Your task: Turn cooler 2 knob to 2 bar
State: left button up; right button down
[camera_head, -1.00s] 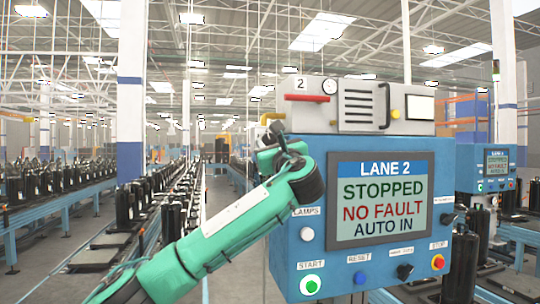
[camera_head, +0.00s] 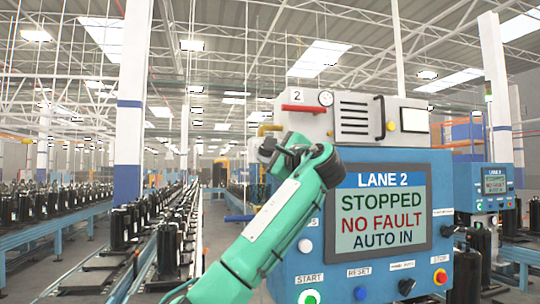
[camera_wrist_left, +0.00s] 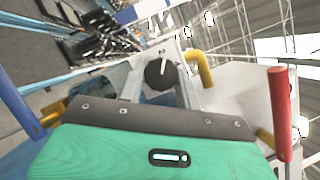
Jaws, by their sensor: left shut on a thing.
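The grey cooler unit marked 2 (camera_head: 352,117) sits on top of the blue Lane 2 cabinet (camera_head: 296,262). It carries a red handle (camera_head: 304,109) and a small round gauge (camera_head: 326,98), whose needle is too small to read. In the left wrist view, a round black knob (camera_wrist_left: 160,74) with a white mark lies between the two grey fingers of my left gripper (camera_wrist_left: 160,82), which is shut on it. In the head view, my left gripper (camera_head: 268,150) is at the cooler's left side, its fingertips hidden. My right gripper is not in view.
A yellow pipe (camera_wrist_left: 203,68) runs close beside the knob, and the red handle (camera_wrist_left: 280,112) stands at the right in the wrist view. The cabinet screen (camera_head: 381,217) reads STOPPED, NO FAULT, AUTO IN. Conveyor lines with black compressors (camera_head: 166,252) fill the left.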

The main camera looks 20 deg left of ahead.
pick_arm(q)
jog(key=shift+n, duration=0.3)
jog(key=o, duration=1)
jog(key=shift+s+d+f+b, duration=0.2)
jog(key=shift+s+d+b, duration=0.15)
jog(key=shift+b, duration=0.1)
jog(key=b+v, duration=0.5)
jog(key=v, duration=0.8)
jog(key=shift+r, duration=0.3)
jog(key=shift+w+d+f+g, duration=0.1)
jog(key=shift+g, duration=0.2)
